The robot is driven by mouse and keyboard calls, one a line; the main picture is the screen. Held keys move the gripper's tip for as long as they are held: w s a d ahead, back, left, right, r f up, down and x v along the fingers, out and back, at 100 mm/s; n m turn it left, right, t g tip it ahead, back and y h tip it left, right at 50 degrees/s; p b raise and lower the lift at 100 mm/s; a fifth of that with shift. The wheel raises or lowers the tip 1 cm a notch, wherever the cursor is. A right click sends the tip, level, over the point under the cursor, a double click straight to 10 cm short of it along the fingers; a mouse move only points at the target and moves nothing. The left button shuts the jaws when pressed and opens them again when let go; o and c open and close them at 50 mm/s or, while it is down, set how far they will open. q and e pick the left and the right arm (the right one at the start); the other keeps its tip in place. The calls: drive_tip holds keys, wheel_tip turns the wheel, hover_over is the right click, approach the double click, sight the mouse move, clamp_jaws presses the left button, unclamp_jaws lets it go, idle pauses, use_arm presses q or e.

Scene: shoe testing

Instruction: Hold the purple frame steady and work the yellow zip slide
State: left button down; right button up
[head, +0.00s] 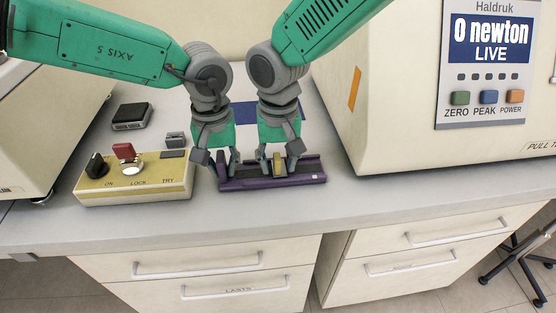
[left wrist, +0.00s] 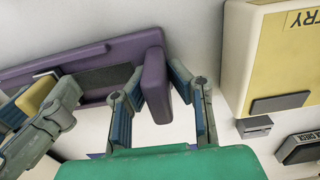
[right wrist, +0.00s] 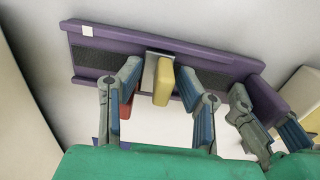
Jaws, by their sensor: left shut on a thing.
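The purple frame (head: 262,184) lies flat on the grey counter. It is a long bar with a dark track and a raised purple block (left wrist: 155,80) at its left end. My left gripper (head: 223,165) is shut on that end block. The yellow zip slide (head: 277,162) sits on the track near the frame's middle; in the right wrist view the yellow slide (right wrist: 163,82) stands on a grey plate. My right gripper (head: 277,160) is open, one finger on either side of the slide, with gaps showing on both sides.
A control box (head: 135,190) with a red switch (head: 124,151) and black knob stands left of the frame. A small black box (head: 131,116) is behind it. A large cream machine (head: 400,120) reading "0 newton" stands right. The counter's front edge is close to the frame.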

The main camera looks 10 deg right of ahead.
sight(304, 171)
clamp_jaws()
drive_tip(key=shift+d, duration=2.9)
unclamp_jaws()
drive_tip(key=shift+a, duration=0.15)
wheel_tip(304, 171, up, 12)
